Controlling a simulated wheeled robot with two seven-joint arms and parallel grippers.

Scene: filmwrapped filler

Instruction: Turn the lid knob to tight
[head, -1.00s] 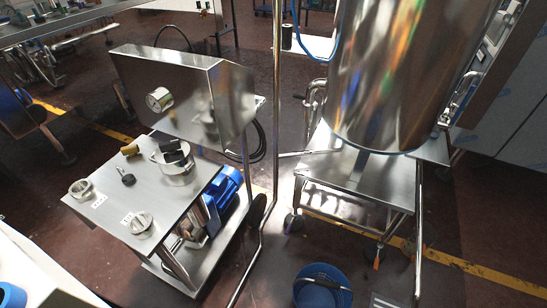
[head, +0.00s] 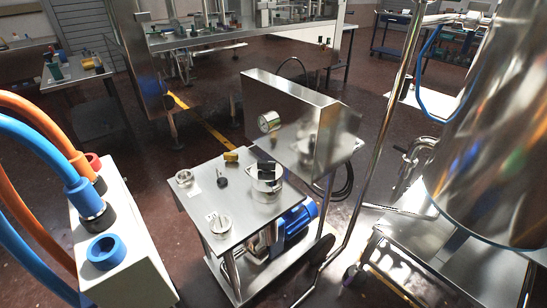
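A steel cart top (head: 205,205) carries the small parts in the middle of the head view. A round metal vessel (head: 267,186) on it has a dark block-like grip (head: 266,168) on top; it may be the lid knob, but I cannot be sure. A silver dial-like knob (head: 221,224) sits near the front corner beside a small label. Another round metal fitting (head: 184,177) sits at the left edge. A small black knob (head: 222,182) and a yellow-brass piece (head: 231,157) lie between them. Any tight marking is too small to read. Neither gripper is in view.
A steel cabinet with a gauge (head: 269,122) stands behind the cart top. A white box (head: 132,260) with blue and orange hoses (head: 40,140) stands at left. A large steel tank (head: 495,130) and upright pole (head: 385,130) stand at right. Floor shows between box and cart.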

